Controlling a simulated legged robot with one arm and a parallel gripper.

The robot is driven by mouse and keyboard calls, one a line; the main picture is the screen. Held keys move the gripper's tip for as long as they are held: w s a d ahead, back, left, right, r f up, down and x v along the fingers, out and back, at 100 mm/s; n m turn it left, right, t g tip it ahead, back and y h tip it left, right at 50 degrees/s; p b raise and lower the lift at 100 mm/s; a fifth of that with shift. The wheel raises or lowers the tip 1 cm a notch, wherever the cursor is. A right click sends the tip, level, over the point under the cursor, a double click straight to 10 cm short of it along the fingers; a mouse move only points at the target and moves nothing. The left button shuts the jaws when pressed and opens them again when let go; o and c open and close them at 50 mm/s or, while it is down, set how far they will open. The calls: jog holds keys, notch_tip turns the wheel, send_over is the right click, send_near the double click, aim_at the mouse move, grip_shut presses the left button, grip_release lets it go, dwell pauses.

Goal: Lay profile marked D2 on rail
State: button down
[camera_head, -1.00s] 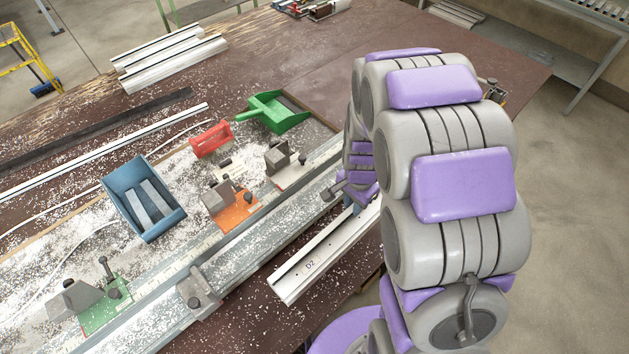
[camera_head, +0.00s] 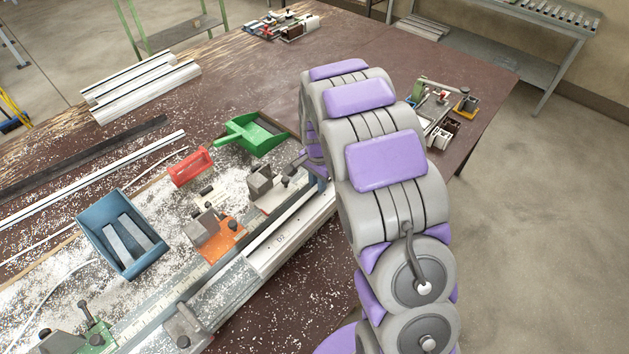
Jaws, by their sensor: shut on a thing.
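The white profile marked D2 (camera_head: 283,238) lies lengthwise along the upper right part of the long grey rail (camera_head: 226,288), close beside its dark strip. I cannot tell whether it rests on the rail or is just above it. My gripper (camera_head: 317,184) is shut on the profile near its far end; my arm hides part of the fingers and that end. An orange clamp (camera_head: 228,236) and a grey clamp (camera_head: 262,181) stand along the rail's left side. A green clamp (camera_head: 97,338) is at the lower left.
A blue bin (camera_head: 92,226) with grey pieces, a red box (camera_head: 190,168) and a green dustpan (camera_head: 258,138) stand left of the rail among white shavings. White profiles (camera_head: 140,92) are stacked at the back left. A grey stop block (camera_head: 183,322) sits on the rail. The bench's right part is mostly clear.

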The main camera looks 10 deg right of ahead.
jog(key=shift+w+f+b, duration=0.45)
jog(key=shift+w+f, duration=1.4)
jog(key=shift+f, duration=0.1)
jog(key=shift+a, duration=0.1)
jog(key=c, duration=1)
grip_release()
jog(key=shift+d+r, duration=0.1)
jog(key=shift+d, duration=0.1)
jog(key=shift+w, duration=0.1)
